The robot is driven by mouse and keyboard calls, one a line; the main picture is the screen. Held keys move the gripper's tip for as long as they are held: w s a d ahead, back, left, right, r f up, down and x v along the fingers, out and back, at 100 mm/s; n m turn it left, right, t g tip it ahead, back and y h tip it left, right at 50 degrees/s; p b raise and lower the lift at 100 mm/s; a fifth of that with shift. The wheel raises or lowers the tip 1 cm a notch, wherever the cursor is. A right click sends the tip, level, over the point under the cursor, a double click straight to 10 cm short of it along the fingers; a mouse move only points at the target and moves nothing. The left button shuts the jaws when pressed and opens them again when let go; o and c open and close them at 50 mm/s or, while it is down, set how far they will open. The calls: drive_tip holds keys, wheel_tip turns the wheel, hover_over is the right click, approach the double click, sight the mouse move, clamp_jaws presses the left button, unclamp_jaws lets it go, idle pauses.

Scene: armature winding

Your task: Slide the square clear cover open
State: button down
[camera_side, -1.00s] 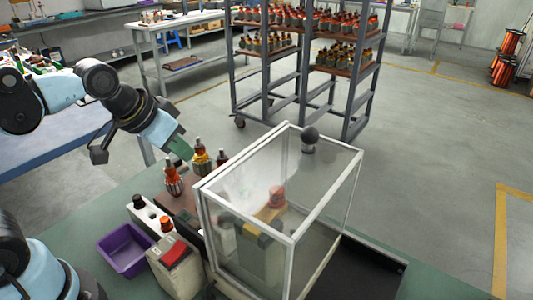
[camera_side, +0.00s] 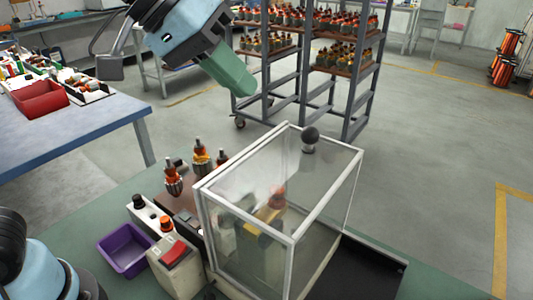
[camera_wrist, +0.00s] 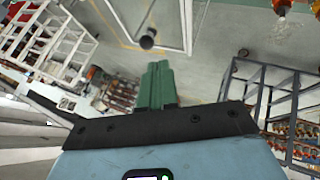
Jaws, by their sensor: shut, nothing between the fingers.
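The square clear cover (camera_side: 325,205) is a box of clear panels in a white frame, standing over the machine on the green bench. A round black knob (camera_side: 310,135) sits at its back top edge. In the wrist view the knob (camera_wrist: 147,41) shows just beyond my fingertips, with part of the cover's white frame (camera_wrist: 187,25) beside it. My gripper (camera_side: 240,88) has green fingers and is above and to the left of the knob, apart from it. The fingers also show in the wrist view (camera_wrist: 158,68), closed together and empty. An orange-topped part is dimly visible inside the cover.
Several armatures (camera_side: 201,156) stand left of the cover. A control box with a red switch (camera_side: 174,251) and a purple bin (camera_side: 127,251) are at the front left. A grey rack (camera_side: 305,75) stands behind. A black rail bed (camera_side: 365,268) lies clear right of the cover.

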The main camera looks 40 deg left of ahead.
drive_tip(key=x, duration=1)
drive_tip(key=shift+a, duration=0.1)
drive_tip(key=d, duration=1.2)
drive_tip(key=shift+d, duration=0.15)
drive_tip(key=shift+s+r, duration=0.1)
drive_tip(key=shift+s, duration=0.05)
